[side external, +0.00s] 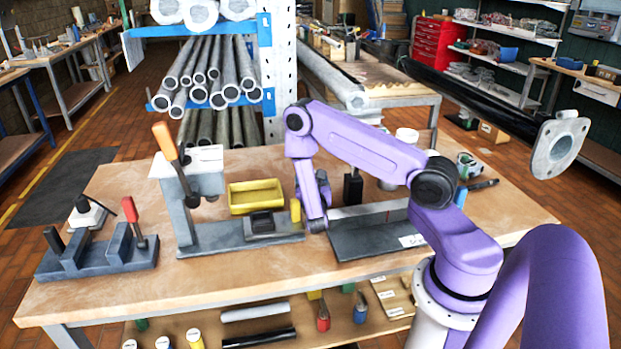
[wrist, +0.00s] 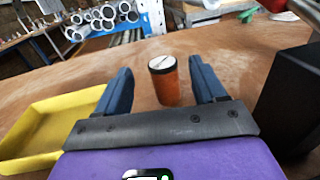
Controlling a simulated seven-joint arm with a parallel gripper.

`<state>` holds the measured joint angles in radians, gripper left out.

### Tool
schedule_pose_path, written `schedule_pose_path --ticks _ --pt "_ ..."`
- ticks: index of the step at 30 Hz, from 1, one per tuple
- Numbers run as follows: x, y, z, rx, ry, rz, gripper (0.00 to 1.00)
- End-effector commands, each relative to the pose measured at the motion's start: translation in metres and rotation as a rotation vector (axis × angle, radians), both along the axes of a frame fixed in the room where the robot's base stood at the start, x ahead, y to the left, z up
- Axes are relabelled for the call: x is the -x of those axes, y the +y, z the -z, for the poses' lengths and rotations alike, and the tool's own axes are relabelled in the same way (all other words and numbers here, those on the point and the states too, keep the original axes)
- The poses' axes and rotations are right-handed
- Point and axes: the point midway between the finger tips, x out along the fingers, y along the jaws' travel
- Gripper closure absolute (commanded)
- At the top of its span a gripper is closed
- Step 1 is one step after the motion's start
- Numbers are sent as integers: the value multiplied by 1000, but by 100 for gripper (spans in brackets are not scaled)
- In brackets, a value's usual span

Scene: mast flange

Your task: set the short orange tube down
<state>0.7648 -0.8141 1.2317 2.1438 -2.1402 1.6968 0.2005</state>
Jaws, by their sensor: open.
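The short orange tube (wrist: 168,86) stands upright on the wooden table in the wrist view, with a pale disc-like top that has a dark line across it. My gripper (wrist: 161,68) is open, with one blue finger on each side of the tube. A gap shows between the tube and each finger. In the side view my gripper (side external: 315,218) is low over the table, right of the yellow tray. I cannot make out the tube for certain there, as my arm covers that spot.
The yellow tray (side external: 256,190) lies left of my gripper; its rim also shows in the wrist view (wrist: 50,101). A black block (wrist: 291,98) stands close on the right. A grey lever press (side external: 190,205) and a red-handled fixture (side external: 100,253) stand further left.

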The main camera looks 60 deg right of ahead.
Motion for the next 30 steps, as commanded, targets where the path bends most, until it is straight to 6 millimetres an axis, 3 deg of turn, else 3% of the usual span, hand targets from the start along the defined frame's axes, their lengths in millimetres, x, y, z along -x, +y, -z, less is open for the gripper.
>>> schedule_pose_path --ticks 7,20,25,30 --pt "0 -2 -37 0 -4 4 30" --pt "3 4 -73 -12 -27 43 30" --pt "24 26 -112 -101 -110 183 30" --pt "66 61 -136 -306 -192 346 30"
